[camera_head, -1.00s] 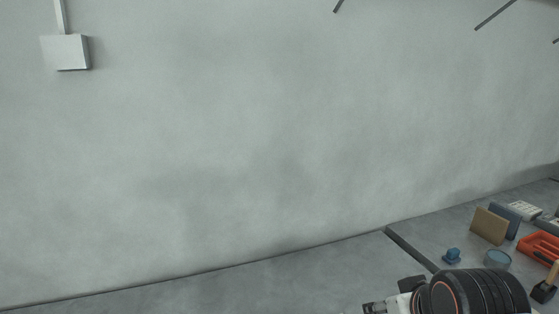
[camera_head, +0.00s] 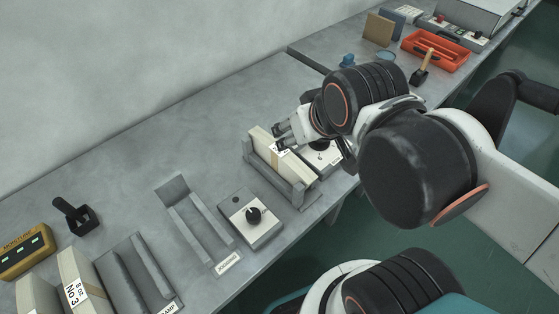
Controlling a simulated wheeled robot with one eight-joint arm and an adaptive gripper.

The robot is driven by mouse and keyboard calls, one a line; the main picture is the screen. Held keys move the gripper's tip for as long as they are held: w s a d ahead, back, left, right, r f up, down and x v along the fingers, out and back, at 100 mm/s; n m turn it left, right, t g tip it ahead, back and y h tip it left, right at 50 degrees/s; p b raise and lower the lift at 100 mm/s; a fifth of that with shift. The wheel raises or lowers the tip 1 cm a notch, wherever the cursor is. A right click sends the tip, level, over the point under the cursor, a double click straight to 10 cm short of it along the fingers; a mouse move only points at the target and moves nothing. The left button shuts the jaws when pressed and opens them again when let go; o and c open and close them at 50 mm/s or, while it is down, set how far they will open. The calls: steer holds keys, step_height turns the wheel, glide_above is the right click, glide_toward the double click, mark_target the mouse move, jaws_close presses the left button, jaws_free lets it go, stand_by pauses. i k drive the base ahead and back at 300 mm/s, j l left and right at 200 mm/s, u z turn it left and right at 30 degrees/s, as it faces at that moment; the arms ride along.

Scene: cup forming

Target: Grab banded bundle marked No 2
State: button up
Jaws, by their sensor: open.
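A cream banded bundle (camera_head: 268,153) with a tan band stands in a grey cradle (camera_head: 298,190) at the middle of the bench. A white label shows on it, partly behind my gripper, and I cannot read its number. My gripper (camera_head: 281,139) is open, with its fingertips at the far upper side of this bundle; I cannot tell whether they touch it. Another banded bundle (camera_head: 78,279) at the lower left is marked "8 oz No 3". No readable "No 2" shows.
A control box with a black knob (camera_head: 251,217) and an empty grey jogging fixture (camera_head: 193,212) stand left of the cradle. A moisture meter (camera_head: 24,251) and a black tool (camera_head: 76,215) lie far left. An orange tray (camera_head: 436,50) and brush are at the back right.

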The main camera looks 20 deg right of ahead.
mark_target(288, 166)
steer(key=k+j+z, duration=0.25)
steer(key=k+j, duration=0.15)
steer(key=k+j+z, duration=0.25)
steer(key=k, duration=0.25)
steer(key=k+l+u, duration=0.15)
steer(key=i+j+z, duration=0.2)
